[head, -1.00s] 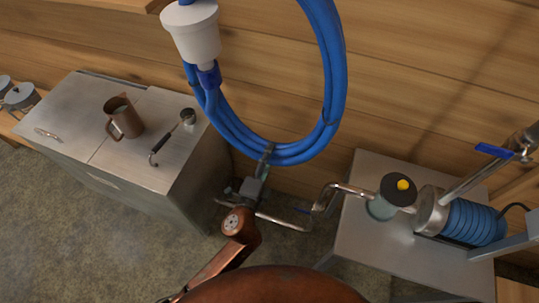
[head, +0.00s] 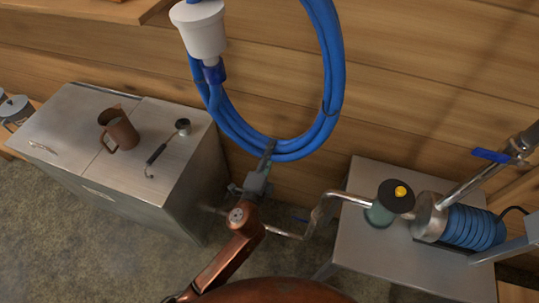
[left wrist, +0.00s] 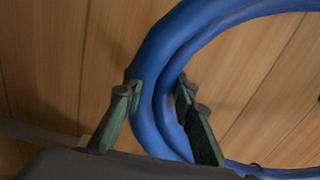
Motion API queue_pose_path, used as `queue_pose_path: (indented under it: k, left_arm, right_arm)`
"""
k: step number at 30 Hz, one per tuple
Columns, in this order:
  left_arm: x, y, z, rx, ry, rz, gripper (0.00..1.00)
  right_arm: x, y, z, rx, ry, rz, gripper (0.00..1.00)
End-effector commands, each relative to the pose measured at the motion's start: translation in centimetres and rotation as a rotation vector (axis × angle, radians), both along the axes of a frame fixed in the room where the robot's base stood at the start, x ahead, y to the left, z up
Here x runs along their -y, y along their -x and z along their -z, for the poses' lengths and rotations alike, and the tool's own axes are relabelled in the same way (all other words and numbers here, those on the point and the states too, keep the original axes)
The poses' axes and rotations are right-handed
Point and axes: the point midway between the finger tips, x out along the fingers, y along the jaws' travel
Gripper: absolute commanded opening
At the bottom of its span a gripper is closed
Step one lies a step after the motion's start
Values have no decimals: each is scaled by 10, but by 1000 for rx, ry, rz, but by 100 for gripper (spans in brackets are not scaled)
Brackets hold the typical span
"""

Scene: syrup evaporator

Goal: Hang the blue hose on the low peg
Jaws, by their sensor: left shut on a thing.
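The blue hose (head: 330,90) hangs as a large coil in front of the wooden wall; its top is cut off by the head view's upper edge. My left gripper (head: 268,158) is at the bottom of the coil. In the left wrist view, the hose strands (left wrist: 160,95) pass between the two fingers (left wrist: 158,103), one finger on each side, shut on them. A white cup-shaped piece (head: 200,30) with a blue collar is at the coil's left side. I cannot make out the low peg. My right gripper is not in view.
A metal cabinet (head: 90,185) with a copper-coloured mug (head: 120,131) and a ladle (head: 160,150) stands left.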

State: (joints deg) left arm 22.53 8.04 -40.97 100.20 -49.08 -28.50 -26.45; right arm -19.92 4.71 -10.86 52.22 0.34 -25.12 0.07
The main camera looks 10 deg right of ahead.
Motion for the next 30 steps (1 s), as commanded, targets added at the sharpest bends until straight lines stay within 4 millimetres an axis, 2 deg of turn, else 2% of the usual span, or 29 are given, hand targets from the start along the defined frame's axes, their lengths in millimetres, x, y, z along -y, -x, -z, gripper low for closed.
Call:
queue_pose_path:
  k: [30]
  left_arm:
    - [27, -57, -3, 7, 1, 2, 0]
  right_arm:
    - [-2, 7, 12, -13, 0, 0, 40]
